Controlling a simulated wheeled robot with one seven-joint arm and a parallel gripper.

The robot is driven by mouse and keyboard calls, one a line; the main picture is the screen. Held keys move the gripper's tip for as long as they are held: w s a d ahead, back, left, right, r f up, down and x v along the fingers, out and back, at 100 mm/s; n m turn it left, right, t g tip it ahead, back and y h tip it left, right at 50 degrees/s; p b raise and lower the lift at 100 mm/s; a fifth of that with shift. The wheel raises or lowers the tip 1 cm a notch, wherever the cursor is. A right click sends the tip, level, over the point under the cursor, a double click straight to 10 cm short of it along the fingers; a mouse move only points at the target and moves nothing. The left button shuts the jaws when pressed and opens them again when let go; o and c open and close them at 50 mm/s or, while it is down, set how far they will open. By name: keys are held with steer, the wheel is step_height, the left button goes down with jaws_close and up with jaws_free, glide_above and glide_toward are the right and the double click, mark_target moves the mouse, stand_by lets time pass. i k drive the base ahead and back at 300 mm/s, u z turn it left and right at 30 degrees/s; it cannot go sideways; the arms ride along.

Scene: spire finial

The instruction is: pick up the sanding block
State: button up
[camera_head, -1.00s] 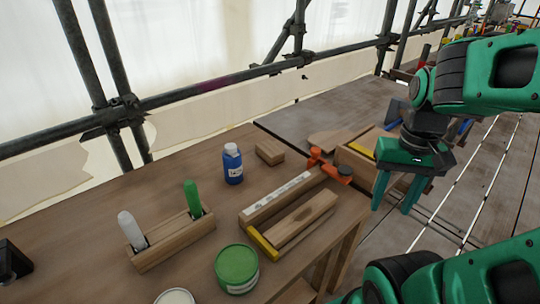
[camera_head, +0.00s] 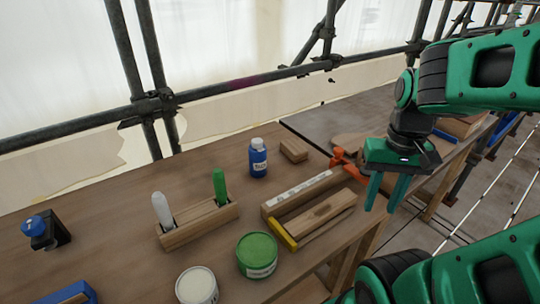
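A small plain wooden block (camera_head: 294,150) lies on the workbench (camera_head: 110,220), just right of a blue bottle (camera_head: 258,158); it looks most like the sanding block, though I cannot be sure. My gripper (camera_head: 384,198) points down at the right, with its two green fingers apart and nothing between them. It is in front of and to the right of the small block, well apart from it, near the bench's right edge.
A wooden holder (camera_head: 198,226) with a white and a green stick, a green-lidded tin (camera_head: 257,255) and a white tin (camera_head: 197,286) stand on the bench. A yellow-ended wooden piece (camera_head: 315,214) and orange clamp (camera_head: 346,162) lie nearer my gripper. Scaffold poles run behind.

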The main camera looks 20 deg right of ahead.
mark_target(291, 147)
steer(key=u, duration=2.1)
steer(key=k, duration=1.4)
steer(key=z, duration=1.75)
steer(key=i, duration=1.05)
steer(key=u, duration=0.05)
